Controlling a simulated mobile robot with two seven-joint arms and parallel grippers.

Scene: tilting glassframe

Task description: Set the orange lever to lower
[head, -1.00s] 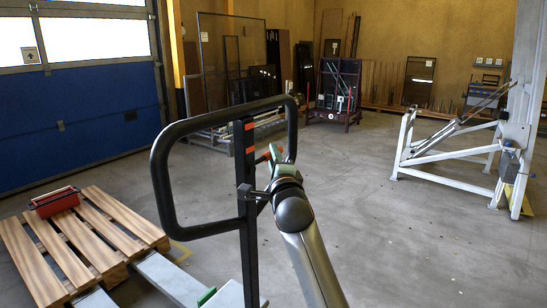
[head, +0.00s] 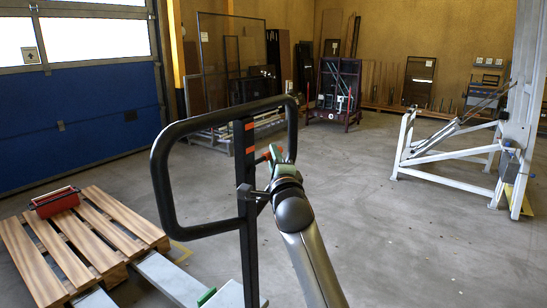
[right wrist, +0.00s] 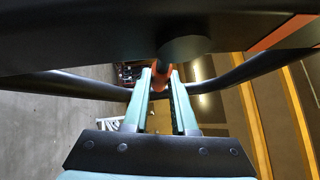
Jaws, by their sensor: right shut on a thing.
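The orange lever (head: 267,156) sticks out from the black upright post of a looped black handle (head: 165,190). It also shows in the right wrist view (right wrist: 161,77), between the green fingers. My right gripper (head: 274,154) is at the lever, on the right side of the post. In the right wrist view its fingers (right wrist: 163,85) are shut on the lever. The fingers hide part of the lever, and the dark handle parts cross the top of that view. My left gripper is not in view.
A wooden pallet (head: 75,245) with a red toolbox (head: 54,202) on it lies at the lower left, near grey forks (head: 165,277). A white metal frame (head: 450,158) stands at the right. Racks with panels line the back wall. The middle floor is clear.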

